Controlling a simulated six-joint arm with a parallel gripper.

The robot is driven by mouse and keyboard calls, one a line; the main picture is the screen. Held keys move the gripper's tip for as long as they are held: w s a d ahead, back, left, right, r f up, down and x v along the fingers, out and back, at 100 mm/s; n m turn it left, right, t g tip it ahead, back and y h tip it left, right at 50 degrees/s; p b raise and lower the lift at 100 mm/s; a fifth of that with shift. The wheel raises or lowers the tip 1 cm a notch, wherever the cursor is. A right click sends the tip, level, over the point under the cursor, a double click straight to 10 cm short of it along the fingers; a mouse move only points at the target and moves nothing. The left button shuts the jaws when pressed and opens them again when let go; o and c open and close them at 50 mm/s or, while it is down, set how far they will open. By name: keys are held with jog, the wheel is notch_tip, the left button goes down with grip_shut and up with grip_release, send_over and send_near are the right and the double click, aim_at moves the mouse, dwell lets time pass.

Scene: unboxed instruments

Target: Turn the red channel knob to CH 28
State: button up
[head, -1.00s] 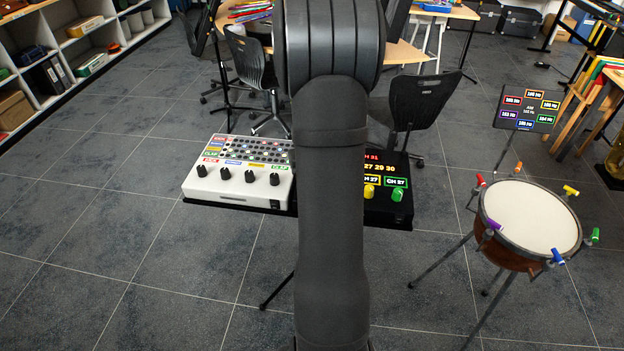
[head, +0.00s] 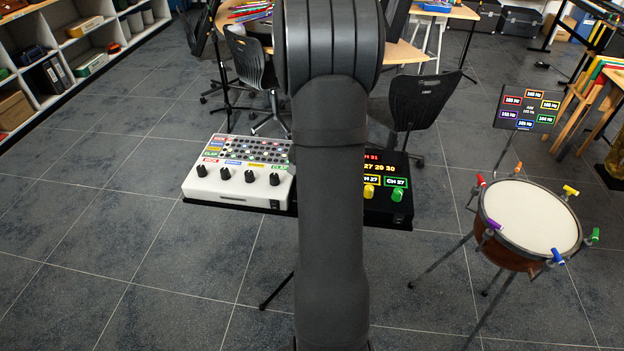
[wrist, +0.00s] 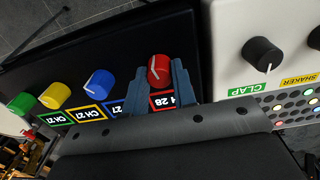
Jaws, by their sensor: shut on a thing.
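The red channel knob (wrist: 158,68) sits on the black unit (wrist: 150,32) in the wrist view, a white pointer line on its face. My gripper (wrist: 160,74) has a finger on each side of it and is shut on it. In the head view my arm hides the gripper and the red knob. The black unit (head: 385,217) shows there right of my arm, with "H 31" and "27 29 30" lit on top.
Blue (wrist: 100,82), yellow (wrist: 55,95) and green (wrist: 22,103) knobs stand in a row beside the red one; the yellow and green labels read CH 27. A white drum machine (head: 235,180) adjoins the black unit. A drum (head: 530,220) stands at right.

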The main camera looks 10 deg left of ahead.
jog(key=o, duration=1)
jog(key=r, duration=1.7)
jog(key=shift+a+r, duration=0.25)
jog(key=f, duration=1.7)
jog(key=shift+d+f, duration=0.25)
jog(key=shift+f, duration=0.05)
jog(key=shift+r, duration=0.1)
